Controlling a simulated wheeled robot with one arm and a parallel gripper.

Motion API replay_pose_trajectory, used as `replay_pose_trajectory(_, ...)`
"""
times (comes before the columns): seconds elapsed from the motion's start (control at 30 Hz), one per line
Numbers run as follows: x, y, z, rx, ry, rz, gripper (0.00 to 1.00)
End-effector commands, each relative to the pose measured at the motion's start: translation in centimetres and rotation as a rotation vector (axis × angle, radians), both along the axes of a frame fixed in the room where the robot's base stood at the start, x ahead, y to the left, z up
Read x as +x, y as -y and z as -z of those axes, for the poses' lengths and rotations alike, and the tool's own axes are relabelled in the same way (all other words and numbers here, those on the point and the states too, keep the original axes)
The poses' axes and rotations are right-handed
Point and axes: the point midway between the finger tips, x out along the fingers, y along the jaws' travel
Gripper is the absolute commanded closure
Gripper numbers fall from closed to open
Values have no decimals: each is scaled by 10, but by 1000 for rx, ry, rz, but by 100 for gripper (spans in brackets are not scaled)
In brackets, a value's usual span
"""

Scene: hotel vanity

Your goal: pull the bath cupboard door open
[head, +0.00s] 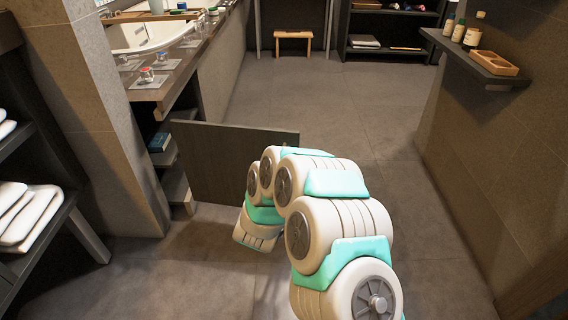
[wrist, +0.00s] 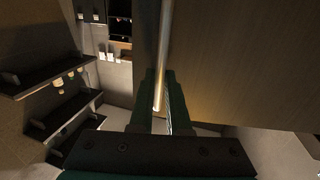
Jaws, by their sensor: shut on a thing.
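The bath cupboard door (head: 240,160) is a dark panel standing well open, swung out from the vanity front into the aisle. Open shelves of the cupboard (head: 175,183) show at its left. In the wrist view the door (wrist: 240,60) fills the right side, with a vertical metal bar handle (wrist: 164,50) along it. My gripper (wrist: 160,105) is shut on the handle, one finger on each side of it near the bar's lower end. In the head view my arm and the door hide the handle and the fingertips.
The vanity counter (head: 165,75) carries glasses and a basin. A wall shelf (head: 480,62) with bottles juts out at the right. The floor (head: 320,110) beyond the door is clear.

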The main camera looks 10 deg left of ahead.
Motion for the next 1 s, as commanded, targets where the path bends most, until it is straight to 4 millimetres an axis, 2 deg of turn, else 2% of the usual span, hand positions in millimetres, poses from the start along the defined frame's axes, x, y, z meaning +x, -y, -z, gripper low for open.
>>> replay_pose_trajectory(0.57,-4,-5,-4,1,7,-9,100)
replay_pose_trajectory(0.6,-4,-5,-3,1,7,-9,81)
replay_pose_trajectory(0.8,-4,-4,-2,0,4,-7,58)
replay_pose_trajectory(0.83,-4,-4,-2,0,4,-7,55)
replay_pose_trajectory(1.0,-4,-4,-1,1,3,-5,55)
